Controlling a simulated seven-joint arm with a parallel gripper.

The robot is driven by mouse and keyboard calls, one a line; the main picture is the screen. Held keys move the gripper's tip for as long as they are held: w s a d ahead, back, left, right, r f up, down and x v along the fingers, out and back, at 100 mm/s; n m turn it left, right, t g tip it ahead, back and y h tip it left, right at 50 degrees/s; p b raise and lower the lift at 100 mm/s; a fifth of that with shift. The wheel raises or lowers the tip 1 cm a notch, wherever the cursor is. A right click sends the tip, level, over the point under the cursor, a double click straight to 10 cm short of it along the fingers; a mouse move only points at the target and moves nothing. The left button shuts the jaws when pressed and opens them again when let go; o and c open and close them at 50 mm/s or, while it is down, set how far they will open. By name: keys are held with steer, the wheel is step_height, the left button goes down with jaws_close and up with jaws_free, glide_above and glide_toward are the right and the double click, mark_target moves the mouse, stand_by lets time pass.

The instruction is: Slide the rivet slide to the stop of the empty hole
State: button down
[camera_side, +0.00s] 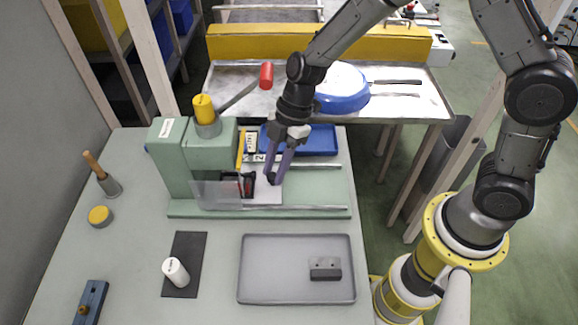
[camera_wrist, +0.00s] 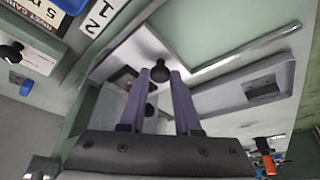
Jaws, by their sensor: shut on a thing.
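My gripper (camera_side: 273,177) reaches down onto the green press fixture (camera_side: 310,190). In the wrist view my gripper (camera_wrist: 160,73) has its two purple fingers shut on a black knob (camera_wrist: 159,75), which appears to belong to the rivet slide. The pale slide plate (camera_side: 262,197) lies on the fixture bed between two metal rails. A small black and red part (camera_side: 247,184) sits just left of my fingertips, behind a clear guard (camera_side: 212,195). A number label (camera_wrist: 99,19) stands beside the bed. The hole and its stop cannot be made out clearly.
The green press body (camera_side: 172,160) with a yellow-topped lever stands left of the slide. A blue tray (camera_side: 318,140) is behind. A grey tray (camera_side: 296,296) with a metal block (camera_side: 325,268) lies in front. The bed right of my gripper is clear.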

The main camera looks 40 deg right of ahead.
steer(key=shift+w, duration=0.1)
steer(key=c, duration=0.6)
jaws_free()
steer(key=v, duration=1.4)
steer(key=shift+f, duration=0.1)
